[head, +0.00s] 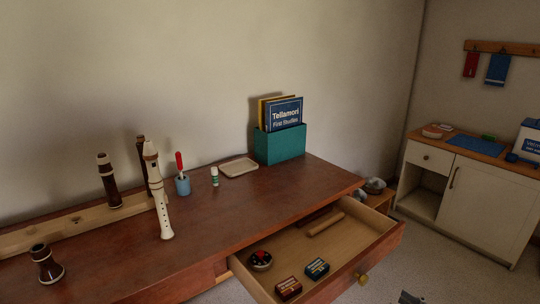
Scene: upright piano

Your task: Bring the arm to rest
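A small dark grey part (410,298) at the bottom edge, right of the drawer, looks like the tip of my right gripper. Most of it is cut off by the frame, so I cannot tell whether it is open or shut. It appears apart from the drawer front. My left gripper is not in view. The wooden desk (215,225) has its drawer (375,255) pulled open. In the drawer lie a round tin (260,260), a brown box (288,288), a dark blue box (317,268) and a wooden stick (326,224).
A cream recorder (157,190) stands on the desk by a wooden rack (75,224) with dark recorder pieces. A blue cup (182,185), small bottle (214,176), tray (239,167) and teal book box (279,146) stand behind.

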